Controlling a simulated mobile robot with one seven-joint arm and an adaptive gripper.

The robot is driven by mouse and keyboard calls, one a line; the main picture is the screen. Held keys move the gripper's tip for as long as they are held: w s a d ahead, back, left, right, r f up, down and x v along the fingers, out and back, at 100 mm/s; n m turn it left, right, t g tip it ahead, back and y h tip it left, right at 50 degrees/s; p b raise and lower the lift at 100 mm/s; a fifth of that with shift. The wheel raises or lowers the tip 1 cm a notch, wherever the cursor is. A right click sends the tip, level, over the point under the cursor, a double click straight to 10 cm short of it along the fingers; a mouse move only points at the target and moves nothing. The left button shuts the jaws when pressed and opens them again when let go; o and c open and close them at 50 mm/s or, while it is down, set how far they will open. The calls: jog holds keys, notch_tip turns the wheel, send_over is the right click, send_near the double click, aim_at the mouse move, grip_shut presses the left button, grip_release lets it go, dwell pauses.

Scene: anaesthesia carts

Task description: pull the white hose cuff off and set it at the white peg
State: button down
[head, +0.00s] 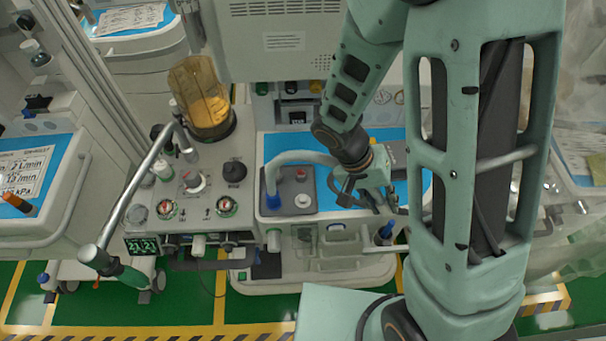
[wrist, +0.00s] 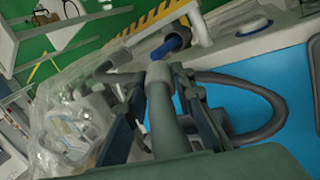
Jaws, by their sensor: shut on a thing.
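My gripper (head: 378,200) is at the right part of the blue-topped cart. In the wrist view its two fingers (wrist: 160,92) are shut on the pale hose cuff (wrist: 159,72), with the hose (wrist: 168,125) running back between them. A blue fitting (wrist: 165,48) lies just beyond the cuff; whether the two touch I cannot tell. In the head view the gripper hides the cuff. A blue fitting (head: 385,233) shows below the gripper. White stubs stand out from the cart front, one near the middle (head: 273,240) and one farther left (head: 198,245); which is the white peg is unclear.
A pale hose (head: 303,157) arches from a blue collar (head: 272,201) on a dark panel (head: 300,205) toward the gripper. An amber canister (head: 200,97) and a metal rail (head: 140,190) stand left. Clear plastic sheeting (wrist: 75,125) hangs beside the cart. Green floor is free in front.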

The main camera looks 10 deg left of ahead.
aim_at(303, 198)
jog(key=a+y, duration=0.1)
jog(key=a, duration=0.1)
jog(key=a+m+y, duration=0.1)
jog(key=a, duration=0.4)
jog(key=shift+s+a+y, duration=0.3)
jog(key=shift+a+y, duration=0.1)
jog(key=a+r+y, duration=0.1)
jog(key=a, duration=0.2)
jog(key=w+a+r+m, duration=0.1)
jog(key=a, duration=0.3)
jog(key=w+a+r+m+y, duration=0.1)
jog(key=a, duration=0.2)
jog(key=shift+a+r+y, duration=0.1)
jog(key=shift+a+y, duration=0.05)
jog(key=shift+y, duration=0.15)
jog(key=shift+w+a+r, duration=0.15)
jog(key=shift+a, duration=0.25)
jog(key=shift+r, duration=0.1)
notch_tip(303, 198, down, 6)
jog(key=b, duration=0.5)
jog(key=shift+d+r, duration=0.1)
jog(key=shift+f+b, duration=1.05)
jog(key=shift+b, duration=0.25)
jog(key=c, duration=1.6)
grip_release()
